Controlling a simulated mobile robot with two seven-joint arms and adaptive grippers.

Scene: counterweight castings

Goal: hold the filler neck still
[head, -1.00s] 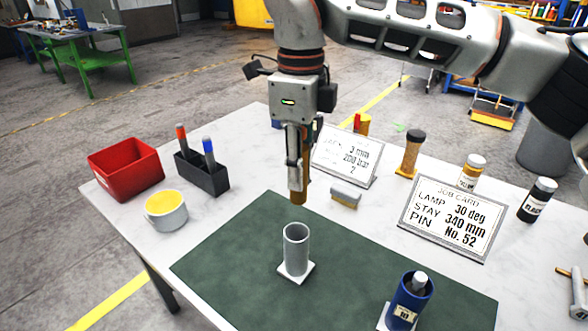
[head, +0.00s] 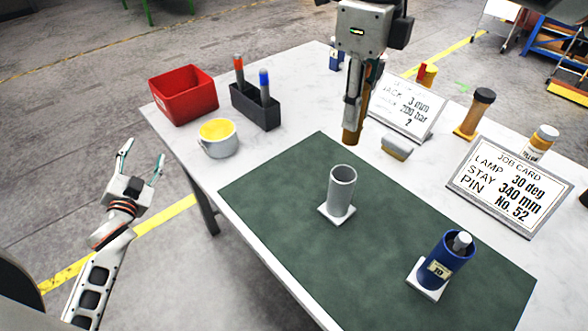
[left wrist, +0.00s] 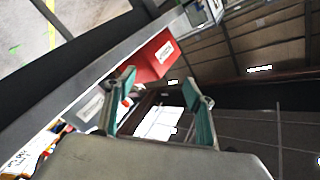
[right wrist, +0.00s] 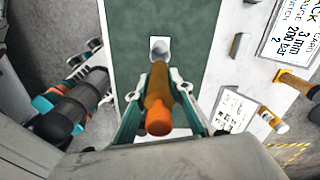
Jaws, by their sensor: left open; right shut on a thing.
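The filler neck, which I take to be the grey open tube (head: 341,192), stands upright on a white square base on the green mat (head: 280,190). It also shows in the right wrist view (right wrist: 159,48). My right gripper (head: 353,122) is shut on a brown-orange cylinder (right wrist: 158,95). It holds the cylinder upright, above and apart from the tube; its lower end shows in the head view (head: 350,138). My left gripper (head: 142,160) is open and empty, out beyond the table's left edge, far from the tube. Its spread fingers show in the left wrist view (left wrist: 160,95).
A blue container (head: 440,265) stands on a white base at the mat's right. A yellow-filled cup (head: 219,145), red bin (head: 183,98) and black pen holder (head: 254,107) are at the left. The job card (head: 510,190) and bottles stand right. Mat around the tube is clear.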

